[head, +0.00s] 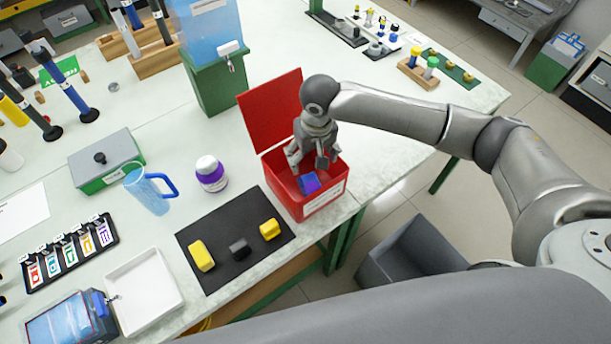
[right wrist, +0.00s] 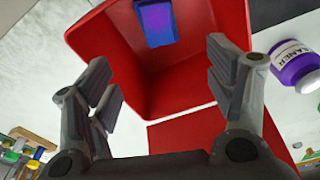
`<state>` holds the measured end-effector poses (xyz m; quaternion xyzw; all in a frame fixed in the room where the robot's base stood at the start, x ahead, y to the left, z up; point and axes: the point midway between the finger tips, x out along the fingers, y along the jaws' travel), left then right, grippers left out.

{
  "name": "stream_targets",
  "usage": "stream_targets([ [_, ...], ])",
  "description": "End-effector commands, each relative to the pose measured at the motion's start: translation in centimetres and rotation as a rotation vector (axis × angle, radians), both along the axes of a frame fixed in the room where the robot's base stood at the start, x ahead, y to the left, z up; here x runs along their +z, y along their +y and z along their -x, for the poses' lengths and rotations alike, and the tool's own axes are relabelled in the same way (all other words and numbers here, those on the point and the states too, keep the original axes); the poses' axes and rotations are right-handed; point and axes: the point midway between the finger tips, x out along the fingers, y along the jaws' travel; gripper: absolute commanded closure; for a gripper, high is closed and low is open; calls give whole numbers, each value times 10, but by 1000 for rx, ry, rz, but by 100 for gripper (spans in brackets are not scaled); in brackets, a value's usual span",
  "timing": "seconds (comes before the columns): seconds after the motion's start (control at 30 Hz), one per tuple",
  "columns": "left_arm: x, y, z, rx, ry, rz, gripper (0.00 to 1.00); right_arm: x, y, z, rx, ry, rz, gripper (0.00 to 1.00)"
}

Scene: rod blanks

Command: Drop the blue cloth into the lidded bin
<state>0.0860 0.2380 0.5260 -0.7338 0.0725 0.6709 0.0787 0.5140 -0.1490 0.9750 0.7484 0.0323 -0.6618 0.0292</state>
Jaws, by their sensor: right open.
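The red lidded bin (head: 322,208) stands at the table's front edge with its red lid (head: 268,112) swung up and open. The blue cloth (head: 309,184), a small blue and purple block shape, lies inside the bin. It also shows in the right wrist view (right wrist: 155,22) against the bin's red inner wall. My right gripper (head: 310,165) is over the bin's mouth, with its fingers spread and nothing between them. In the right wrist view my right gripper (right wrist: 165,85) is open, apart from the cloth. My left gripper is not in view.
A black mat (head: 215,258) with two yellow blocks and a dark block lies left of the bin. A purple-and-white jar (head: 211,174) and a blue jug (head: 150,190) stand behind it. A grey open bin (head: 415,255) is on the floor to the right.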

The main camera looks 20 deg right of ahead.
Motion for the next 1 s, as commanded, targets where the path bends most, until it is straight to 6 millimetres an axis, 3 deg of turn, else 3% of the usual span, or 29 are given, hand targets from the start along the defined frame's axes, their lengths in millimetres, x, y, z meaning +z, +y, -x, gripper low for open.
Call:
stream_targets([
  [0.2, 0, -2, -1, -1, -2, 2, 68, 49, -1, 5, 1, -4, -1, 23],
  [0.43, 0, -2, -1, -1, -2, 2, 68, 87, -1, 10, 1, -2, 0, 23],
  [0.6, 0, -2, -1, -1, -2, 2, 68, 98, -1, 12, 0, 0, 0, 23],
  [1.0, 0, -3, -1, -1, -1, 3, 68, 99, -2, 12, 0, 0, 1, 23],
])
